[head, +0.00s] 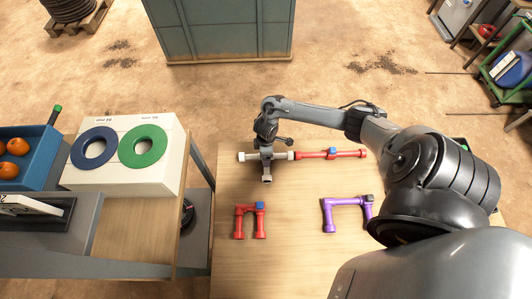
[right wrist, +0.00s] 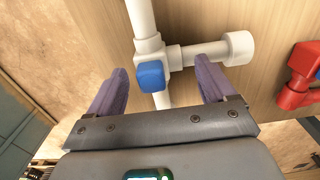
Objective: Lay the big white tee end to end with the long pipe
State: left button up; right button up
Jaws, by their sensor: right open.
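The big white tee (head: 281,156) lies on the table, its bar running left to right and its stem pointing to the near side. The long red pipe (head: 312,155) with a blue fitting lies to its right, roughly in line. Their facing ends look very close; I cannot tell whether they touch. My right gripper (head: 266,150) is over the tee's middle. In the right wrist view its open fingers stand on either side of the white tee (right wrist: 187,56), near the blue block on its junction, with visible gaps. My left gripper is not in view.
A red U-shaped pipe piece (head: 239,222) and a purple one (head: 345,203) stand nearer on the wooden table (head: 290,260). To the left, a white box (head: 125,178) bears blue and green rings, beside a blue crate (head: 40,170) of orange fruit. The table between the U pieces is clear.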

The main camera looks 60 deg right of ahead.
notch_tip(320, 180, up, 11)
jog(key=p, duration=0.3)
jog(key=w+a+r+n+t+y, duration=0.15)
jog(key=a+t, duration=0.35)
jog(key=a, duration=1.7)
jog(key=s+a+r+m+g+h, duration=0.1)
jog(key=s+r+m, duration=0.4)
jog(key=s+r, duration=0.4)
jog(key=s, duration=0.3)
jog(key=shift+s+r, duration=0.15)
jog(key=shift+r, duration=0.1)
jog(key=shift+m, duration=0.25)
notch_tip(320, 180, up, 17)
jog(key=p, duration=1.7)
